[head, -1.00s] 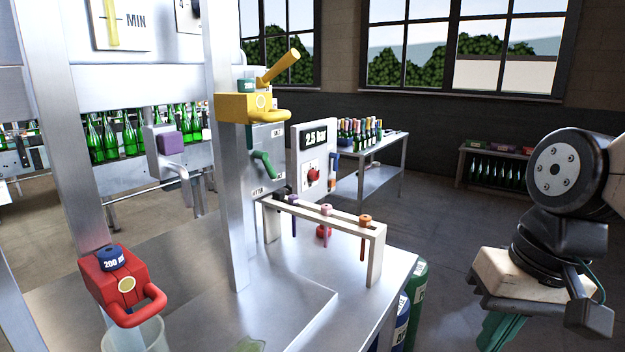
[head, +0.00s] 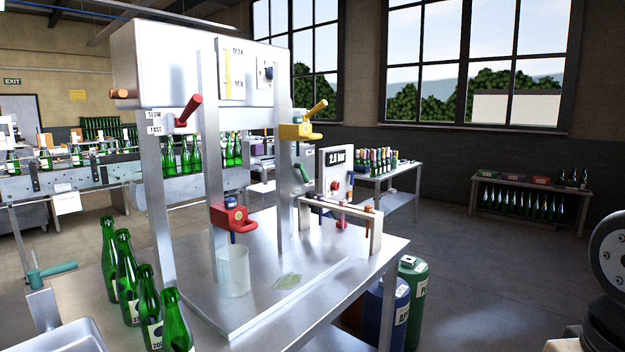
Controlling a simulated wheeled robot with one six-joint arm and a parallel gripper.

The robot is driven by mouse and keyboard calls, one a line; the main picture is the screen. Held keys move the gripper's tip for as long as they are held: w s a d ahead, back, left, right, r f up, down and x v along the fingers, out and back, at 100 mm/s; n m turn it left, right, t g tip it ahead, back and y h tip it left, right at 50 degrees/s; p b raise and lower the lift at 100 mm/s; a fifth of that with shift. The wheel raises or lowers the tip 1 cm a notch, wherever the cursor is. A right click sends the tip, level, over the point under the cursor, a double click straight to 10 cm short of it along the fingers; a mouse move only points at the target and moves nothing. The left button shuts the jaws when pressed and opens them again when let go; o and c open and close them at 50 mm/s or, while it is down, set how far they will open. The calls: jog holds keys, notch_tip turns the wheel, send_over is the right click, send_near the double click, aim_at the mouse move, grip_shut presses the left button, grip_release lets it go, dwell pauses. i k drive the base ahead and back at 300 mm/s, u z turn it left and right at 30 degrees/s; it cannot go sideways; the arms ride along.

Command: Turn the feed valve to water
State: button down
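A metal filling stand rises from the steel table. A green lever (head: 302,172) sits on a grey box on its right post, below a yellow clamp-like block (head: 301,131) with a yellow handle slanting up to the right. The green lever slants down to the right. Its labels are too small to read, so I cannot tell which position is water or confirm that it is the feed valve. A red lever (head: 189,110) beside SLOW and FAST labels is on the upper left. Part of my arm shows at the right edge, far from the levers; my gripper's fingers are out of frame.
Several green bottles (head: 148,305) stand at the table's left front. A clear beaker (head: 233,271) stands under a red block (head: 230,217). A low rack (head: 376,240) and gauge panel (head: 335,183) stand at the right. Gas cylinders (head: 413,280) are beside the table. Floor to the right is clear.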

aim_at(298, 165)
jog(key=z, duration=0.55)
jog(key=i, duration=0.65)
jog(key=z, duration=0.45)
jog(key=i, duration=1.3)
jog(key=u, duration=1.2)
jog(key=i, duration=0.45)
jog(key=u, duration=0.4)
